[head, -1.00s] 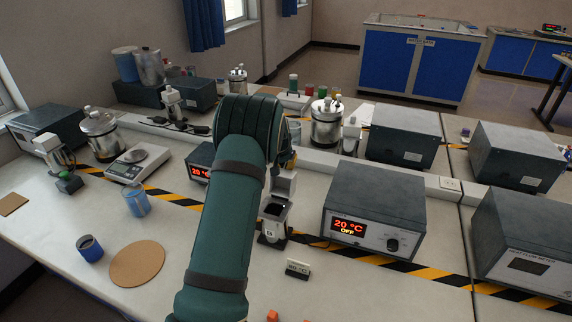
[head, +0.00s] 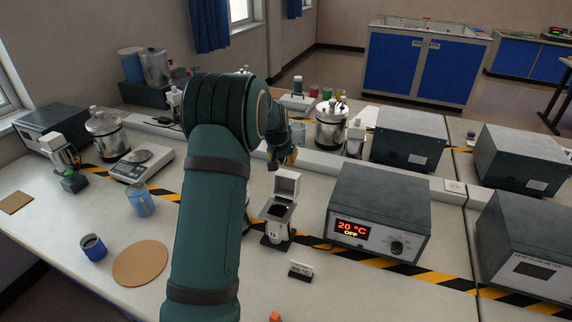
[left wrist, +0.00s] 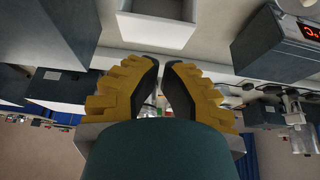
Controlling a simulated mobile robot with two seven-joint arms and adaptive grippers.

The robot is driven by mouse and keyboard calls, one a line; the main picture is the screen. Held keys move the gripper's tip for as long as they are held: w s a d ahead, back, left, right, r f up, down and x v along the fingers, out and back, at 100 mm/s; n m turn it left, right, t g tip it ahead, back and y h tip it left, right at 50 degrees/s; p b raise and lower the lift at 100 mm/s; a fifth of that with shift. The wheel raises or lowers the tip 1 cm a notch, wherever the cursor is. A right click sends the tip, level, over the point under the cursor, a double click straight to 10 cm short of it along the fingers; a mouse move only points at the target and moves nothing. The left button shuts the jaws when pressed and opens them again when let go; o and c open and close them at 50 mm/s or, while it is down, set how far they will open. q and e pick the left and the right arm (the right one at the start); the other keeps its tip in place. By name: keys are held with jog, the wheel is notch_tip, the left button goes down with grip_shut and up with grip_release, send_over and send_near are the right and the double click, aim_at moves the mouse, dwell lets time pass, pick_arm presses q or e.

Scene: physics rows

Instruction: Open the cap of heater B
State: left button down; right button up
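Heater B (head: 275,233) is a small white and grey unit marked "B" on the bench, left of the box with the "20 °C OFF" display. Its white cap (head: 287,183) stands raised at the back, and the dark opening below is exposed. My left gripper (head: 291,157), partly hidden by its own arm, is just above and behind the cap, apart from it as far as I can tell. In the left wrist view its yellow fingers with black pads (left wrist: 161,64) nearly meet at the tips, with nothing held. A white boxy part, likely the cap, is above them. My right gripper is not in view.
The display box (head: 379,215) stands right of heater B, with a small label stand (head: 300,271) in front. A metal pot (head: 331,125) stands behind. A blue cup (head: 93,248), a glass beaker (head: 140,200) and a cork disc (head: 140,263) lie left.

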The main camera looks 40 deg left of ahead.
pick_arm(q)
jog(key=v, duration=0.8)
jog(key=shift+r, duration=0.2)
jog(key=shift+s, duration=0.1)
